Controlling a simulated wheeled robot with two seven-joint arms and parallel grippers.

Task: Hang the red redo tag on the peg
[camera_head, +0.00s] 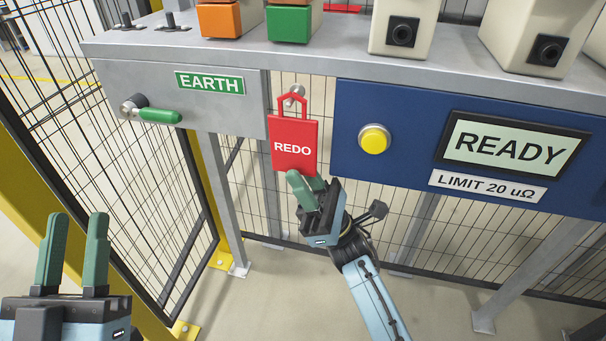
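The red REDO tag (294,157) is upright below the table edge, between the EARTH panel and the blue panel. Its loop overlaps the grey peg (297,91) in the picture; I cannot tell whether the loop is around the peg or in front of it. My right gripper (304,181) is at the tag's lower edge, one green finger overlapping its front. The other finger is partly hidden, so I cannot tell if they pinch the tag. My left gripper (74,238) is at lower left, its fingers apart and empty, far from the tag.
A green-handled lever (158,115) sticks out under the EARTH sign (210,83). The blue panel (400,118) has a yellow button (374,140) and a READY screen (512,147). Orange, green and cream blocks stand on the table above. Wire fencing is behind.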

